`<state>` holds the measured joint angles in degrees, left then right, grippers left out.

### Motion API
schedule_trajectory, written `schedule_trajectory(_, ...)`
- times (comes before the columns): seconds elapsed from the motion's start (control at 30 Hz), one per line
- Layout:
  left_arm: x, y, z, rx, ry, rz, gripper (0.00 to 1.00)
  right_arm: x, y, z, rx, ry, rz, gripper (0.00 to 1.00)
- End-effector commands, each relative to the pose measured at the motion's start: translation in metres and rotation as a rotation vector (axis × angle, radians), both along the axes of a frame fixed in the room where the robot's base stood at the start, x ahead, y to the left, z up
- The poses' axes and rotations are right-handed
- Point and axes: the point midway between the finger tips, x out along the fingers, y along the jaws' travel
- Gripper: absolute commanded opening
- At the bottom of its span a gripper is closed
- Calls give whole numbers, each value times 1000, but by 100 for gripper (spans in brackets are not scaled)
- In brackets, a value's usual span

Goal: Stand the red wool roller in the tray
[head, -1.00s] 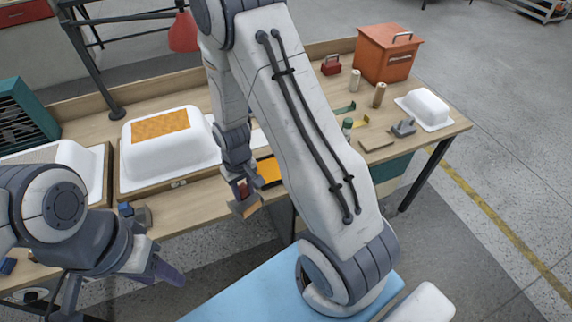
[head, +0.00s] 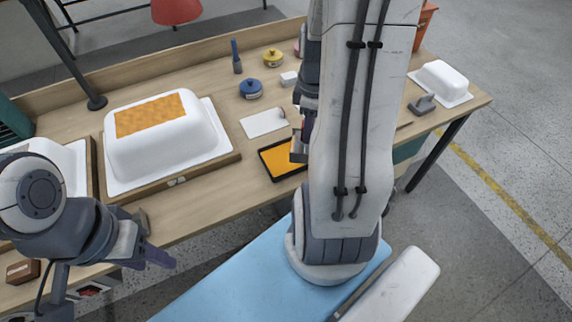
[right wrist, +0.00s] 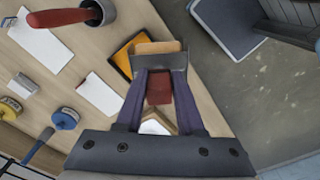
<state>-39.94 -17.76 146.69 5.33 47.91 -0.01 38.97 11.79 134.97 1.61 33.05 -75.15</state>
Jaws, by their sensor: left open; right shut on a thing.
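My right gripper (right wrist: 159,92) is shut on a dark red piece, which I take to be the red wool roller (right wrist: 160,88). Fingers and a grey part cover much of it, so its full shape is hidden. In the head view, this gripper (head: 299,146) is at the right side of the tray, partly hidden by my own arm. The dark-rimmed tray (head: 266,164) with an orange floor lies near the bench's front edge. In the right wrist view, the tray (right wrist: 122,58) lies partly behind the gripper. My left gripper (head: 155,256) is open and empty, low in front of the bench.
A white tub shell (head: 160,150) with an orange patch stands left of the tray. A white card (head: 263,122), a blue tin (head: 251,89) and a yellow tin (head: 273,58) lie behind the tray. A smaller white shell (head: 444,80) stands at right.

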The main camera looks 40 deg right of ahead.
Motion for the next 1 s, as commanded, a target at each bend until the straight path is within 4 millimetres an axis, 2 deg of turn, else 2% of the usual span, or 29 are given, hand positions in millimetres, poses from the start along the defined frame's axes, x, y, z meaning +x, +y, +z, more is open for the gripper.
schedule_trajectory(0.03, 0, 0, -9, 0, 0, 0, 50, -12, -9, 0, -3, -6, 30, 0)
schedule_trajectory(0.1, 0, 0, -13, 0, 0, 0, 50, -26, -16, 4, -1, -6, 83, 0)
schedule_trajectory(0.2, 0, 0, -16, 0, 0, 0, 50, -39, -21, 9, 0, -6, 137, 0)
schedule_trajectory(0.33, 0, 0, -16, 0, 0, -1, 50, -39, -21, 8, 5, -4, 175, 0)
schedule_trajectory(0.47, 0, 0, -13, 0, 0, 0, 50, -17, -15, -5, 8, -2, 185, 0)
schedule_trajectory(0.6, 0, 0, -9, 0, 0, 0, 50, 16, -7, -24, 7, -1, 186, 0)
schedule_trajectory(0.8, 0, 0, -3, -1, -1, 0, 50, 54, 2, -48, 5, -3, 182, 0)
schedule_trajectory(1.0, 0, 0, -1, 0, 0, 0, 50, 69, 5, -59, 4, -5, 177, 0)
